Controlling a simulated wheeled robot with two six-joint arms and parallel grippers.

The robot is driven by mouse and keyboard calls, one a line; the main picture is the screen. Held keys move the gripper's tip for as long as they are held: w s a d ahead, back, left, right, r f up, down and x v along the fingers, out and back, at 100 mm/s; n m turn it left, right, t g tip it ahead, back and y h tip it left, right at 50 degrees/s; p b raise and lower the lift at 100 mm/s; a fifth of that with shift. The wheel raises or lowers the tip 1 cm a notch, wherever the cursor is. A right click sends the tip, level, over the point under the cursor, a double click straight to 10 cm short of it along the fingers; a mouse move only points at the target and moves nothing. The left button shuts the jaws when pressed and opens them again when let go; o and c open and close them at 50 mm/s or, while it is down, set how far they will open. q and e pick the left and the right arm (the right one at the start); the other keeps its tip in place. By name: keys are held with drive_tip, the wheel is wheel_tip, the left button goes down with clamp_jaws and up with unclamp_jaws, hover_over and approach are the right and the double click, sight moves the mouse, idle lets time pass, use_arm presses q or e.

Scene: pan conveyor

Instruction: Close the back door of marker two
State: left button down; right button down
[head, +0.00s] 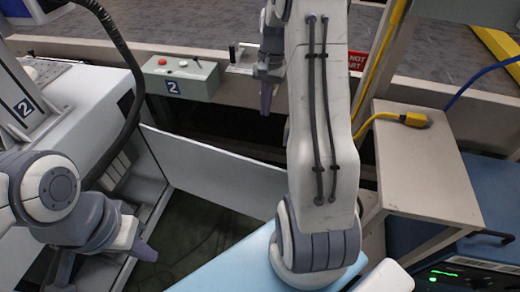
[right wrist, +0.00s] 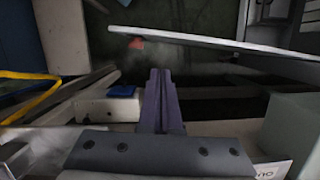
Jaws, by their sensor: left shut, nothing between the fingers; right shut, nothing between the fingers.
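Marker two is the white machine (head: 85,95) with a "2" label at the left of the head view. Its door, a white panel (head: 225,172), stands swung open. It reaches from the machine's edge to the right, until my right arm hides its far end. In the right wrist view a white panel (right wrist: 225,43), likely this door, crosses the top, apart from the fingers. My left gripper (head: 148,254) is shut and empty, low in front of the machine's open side. My right gripper (head: 266,100) is shut and empty beyond the door, also seen in the right wrist view (right wrist: 160,85).
A green control box (head: 190,82) with buttons and a "2" label sits on the rail behind the door. A beige stand (head: 425,180) with a yellow cable plug (head: 415,120) is at the right, beside a blue cabinet (head: 480,235). A dark hose hangs by the machine.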

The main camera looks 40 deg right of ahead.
drive_tip(key=b+x, duration=0.5)
drive_tip(key=x, duration=1.5)
drive_tip(key=shift+d, duration=0.3)
